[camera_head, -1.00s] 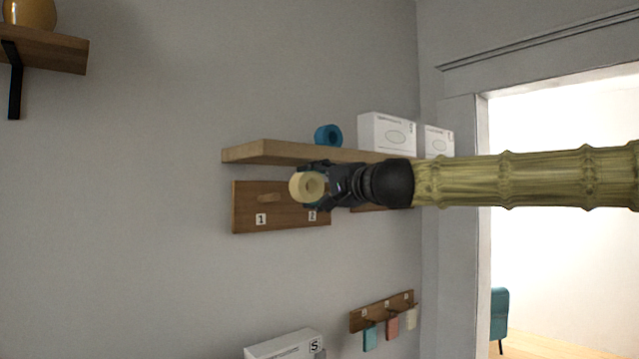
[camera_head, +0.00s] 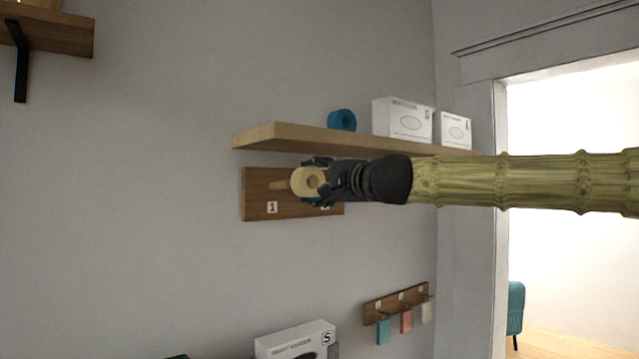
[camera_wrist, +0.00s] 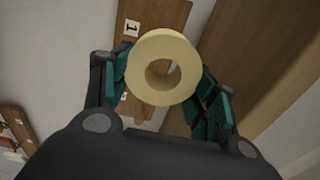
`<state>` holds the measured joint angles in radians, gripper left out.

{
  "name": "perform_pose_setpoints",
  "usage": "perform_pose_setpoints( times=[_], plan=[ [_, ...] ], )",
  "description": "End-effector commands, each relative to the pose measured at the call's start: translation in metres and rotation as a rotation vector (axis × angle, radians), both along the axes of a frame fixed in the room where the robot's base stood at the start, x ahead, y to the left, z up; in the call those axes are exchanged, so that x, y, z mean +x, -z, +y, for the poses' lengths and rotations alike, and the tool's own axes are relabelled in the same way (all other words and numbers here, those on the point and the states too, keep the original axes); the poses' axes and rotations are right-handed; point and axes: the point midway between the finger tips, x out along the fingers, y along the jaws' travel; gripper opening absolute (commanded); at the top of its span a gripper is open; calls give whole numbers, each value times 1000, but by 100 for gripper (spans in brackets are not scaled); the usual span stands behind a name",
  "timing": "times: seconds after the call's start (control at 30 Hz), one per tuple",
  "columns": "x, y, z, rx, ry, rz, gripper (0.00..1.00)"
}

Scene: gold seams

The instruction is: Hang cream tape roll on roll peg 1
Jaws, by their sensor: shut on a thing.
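The cream tape roll (camera_head: 308,182) is a pale ring with an open hole. My gripper (camera_head: 318,184) is shut on it from the right in the head view. In the wrist view, the roll (camera_wrist: 178,47) sits between the teal fingers of my gripper (camera_wrist: 163,82). Roll peg 1 (camera_head: 277,186) is a short wooden peg on the brown board (camera_head: 253,207), above the label "1". It shows just left of the roll, which is not on it; the depth gap is unclear. In the wrist view the label "1" (camera_wrist: 131,28) shows beside the roll, and peg 1 seems hidden behind it.
A wooden shelf (camera_head: 262,136) is close above the board and gripper. It holds a blue tape roll (camera_head: 342,120) and white boxes (camera_head: 402,119). Below are a small hook rack (camera_head: 396,303) with tags and another white box (camera_head: 295,343). The wall left of the board is clear.

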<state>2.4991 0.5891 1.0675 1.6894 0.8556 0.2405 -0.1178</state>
Motion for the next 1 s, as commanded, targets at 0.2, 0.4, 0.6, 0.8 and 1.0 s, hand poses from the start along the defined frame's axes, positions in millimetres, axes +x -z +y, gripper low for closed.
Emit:
perform_pose_setpoints(
  times=[0.2,0.4,0.6,0.8,1.0],
  plan=[
    [7,0,5,-1,1,-1,34],
    [13,1,9,-1,1,-1,34],
    [18,1,14,-1,1,-1,34],
    [21,1,17,0,1,-1,34],
    [22,1,17,-1,1,-2,34]
  ],
)
